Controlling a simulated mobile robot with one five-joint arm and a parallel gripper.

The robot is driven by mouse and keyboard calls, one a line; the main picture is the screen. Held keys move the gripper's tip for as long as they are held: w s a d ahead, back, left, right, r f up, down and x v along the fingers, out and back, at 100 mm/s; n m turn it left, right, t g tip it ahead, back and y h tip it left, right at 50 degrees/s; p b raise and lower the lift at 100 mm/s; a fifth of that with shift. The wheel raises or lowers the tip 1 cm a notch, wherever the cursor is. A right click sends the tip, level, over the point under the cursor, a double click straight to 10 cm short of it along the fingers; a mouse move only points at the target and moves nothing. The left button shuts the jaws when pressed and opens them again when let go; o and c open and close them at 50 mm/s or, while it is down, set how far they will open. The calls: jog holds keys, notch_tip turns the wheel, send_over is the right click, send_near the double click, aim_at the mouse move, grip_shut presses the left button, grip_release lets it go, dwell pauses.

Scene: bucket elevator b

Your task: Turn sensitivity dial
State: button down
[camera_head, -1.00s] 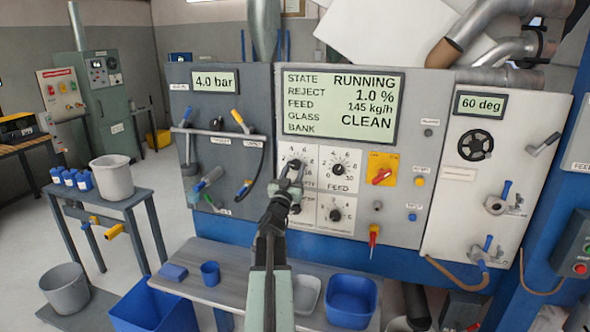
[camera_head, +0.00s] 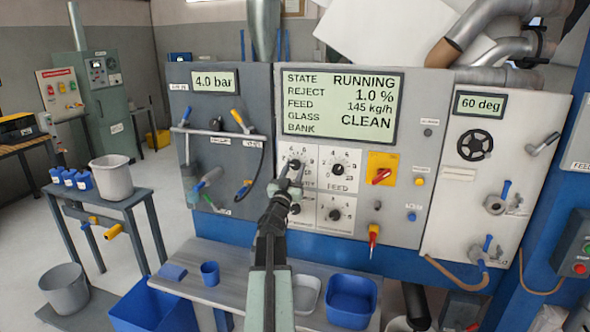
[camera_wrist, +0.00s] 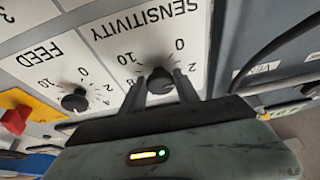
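The sensitivity dial (camera_head: 295,164) is a round black knob on a white scale plate at the upper left of the dial group. In the wrist view the dial (camera_wrist: 160,82) sits under the upside-down word SENSITIVITY. My gripper (camera_head: 290,176) is in front of the panel, just below the dial in the head view. In the wrist view its two dark fingers (camera_wrist: 160,88) stand apart, one on each side of the dial, with a small gap seen beside the knob. The gripper is open and holds nothing. The dial's exact pointer setting is hard to read.
The feed dial (camera_head: 339,169) is just to the right, with two more dials below. A red switch on a yellow plate (camera_head: 382,168) is further right. The display (camera_head: 340,106) reads RUNNING, reject 1.0 %. A shelf with blue bins (camera_head: 351,300) lies below my arm.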

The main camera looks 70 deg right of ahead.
jog(key=c, duration=0.9)
grip_release()
jog(key=shift+a, duration=0.15)
jog(key=shift+c, duration=0.2)
jog(key=shift+o, duration=0.2)
jog(key=shift+r, duration=0.1)
jog(key=b+v, duration=0.2)
jog(key=v, duration=0.5)
jog(key=shift+a+n+b, duration=0.2)
jog(key=shift+n+b, duration=0.1)
jog(key=shift+b, duration=0.1)
